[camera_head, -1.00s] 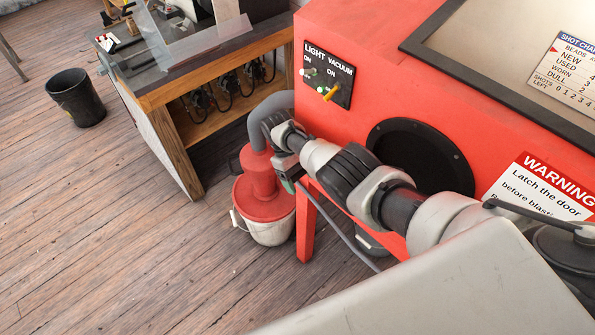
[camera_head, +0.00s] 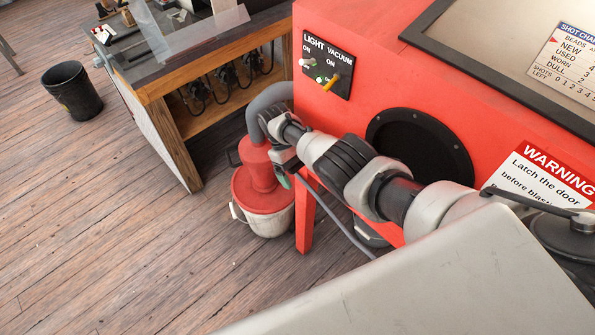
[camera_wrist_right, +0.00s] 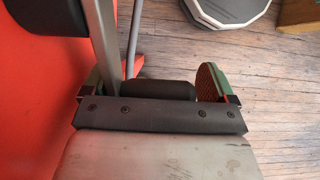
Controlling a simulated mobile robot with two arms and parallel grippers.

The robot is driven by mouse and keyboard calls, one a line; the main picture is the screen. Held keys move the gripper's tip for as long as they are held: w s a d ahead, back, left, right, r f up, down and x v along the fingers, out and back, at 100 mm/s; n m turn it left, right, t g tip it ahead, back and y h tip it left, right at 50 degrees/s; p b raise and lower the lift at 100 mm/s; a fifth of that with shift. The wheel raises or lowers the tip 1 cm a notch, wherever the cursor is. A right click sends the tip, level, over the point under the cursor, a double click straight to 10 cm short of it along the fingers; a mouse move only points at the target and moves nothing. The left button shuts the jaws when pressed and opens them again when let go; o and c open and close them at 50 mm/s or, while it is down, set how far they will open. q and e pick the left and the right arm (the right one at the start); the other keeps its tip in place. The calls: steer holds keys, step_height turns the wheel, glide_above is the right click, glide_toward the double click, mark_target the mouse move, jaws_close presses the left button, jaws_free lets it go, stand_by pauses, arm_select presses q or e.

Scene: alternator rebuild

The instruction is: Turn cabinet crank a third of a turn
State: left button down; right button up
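The red cabinet (camera_head: 345,125) fills the right of the head view. My right arm crosses its front, and my right gripper (camera_head: 285,176) points down beside its left leg. The crank cannot be made out in the head view. In the right wrist view, a flat grey metal bar (camera_wrist_right: 104,35), which looks like the crank's arm, comes down to a black cylindrical grip (camera_wrist_right: 160,89). My right gripper (camera_wrist_right: 150,88) is spread wide around the grip's length. The green finger with a reddish pad stands just off the grip's right end. The left finger is mostly hidden by the bar. My left gripper is out of view.
A red-lidded vacuum bucket (camera_head: 265,218) with a grey hose (camera_head: 262,103) stands close to my right gripper. A light and vacuum switch panel (camera_head: 328,65) and a round black port (camera_head: 418,147) are on the cabinet. A workbench (camera_head: 165,135) and black bin (camera_head: 73,94) stand left; the floor between is clear.

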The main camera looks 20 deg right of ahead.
steer(key=shift+r, duration=0.1)
steer(key=b+v, duration=0.3)
steer(key=v, duration=0.7)
steer(key=shift+w+r, duration=0.25)
